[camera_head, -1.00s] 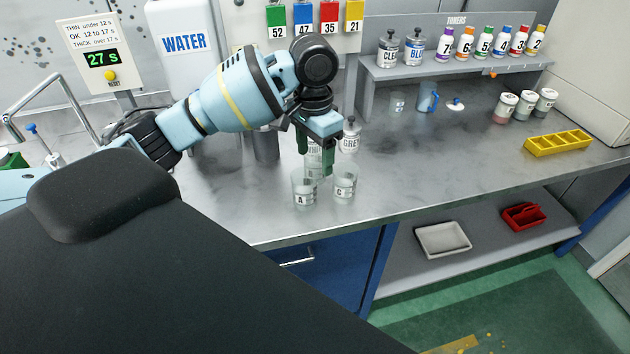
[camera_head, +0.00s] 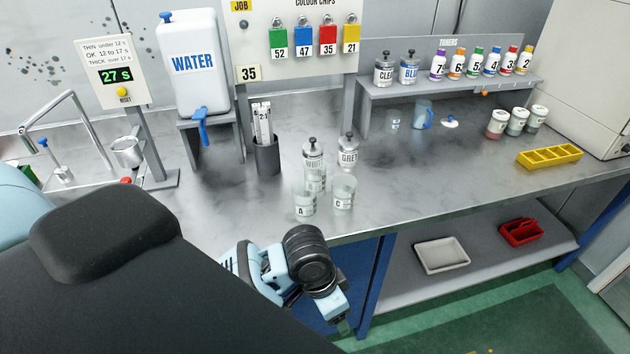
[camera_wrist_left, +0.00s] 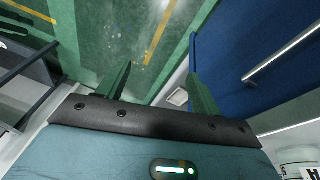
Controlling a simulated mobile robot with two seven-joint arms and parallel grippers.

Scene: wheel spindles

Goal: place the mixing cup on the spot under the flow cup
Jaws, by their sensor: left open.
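Clear cups stand together near the bench's front edge: one marked A (camera_head: 305,203), one marked C (camera_head: 344,192), and one behind them (camera_head: 316,182) whose label is hidden. I cannot tell which is the mixing cup. The metal flow cup (camera_head: 127,152) hangs on its stand at the left, by the timer reading 27 s. The spot under it is partly hidden; a small red item (camera_head: 126,181) shows there. My left gripper (camera_head: 342,322) is below the bench edge, in front of the cups and apart from them. In the left wrist view its green fingers (camera_wrist_left: 160,88) are open and empty.
The bench (camera_head: 240,205) is clear between the cups and the flow stand. White (camera_head: 313,150) and grey (camera_head: 348,152) bottles stand behind the cups. A stick holder (camera_head: 267,157) and water tank (camera_head: 190,70) stand farther back. Blue drawers (camera_head: 365,265) lie below the edge.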

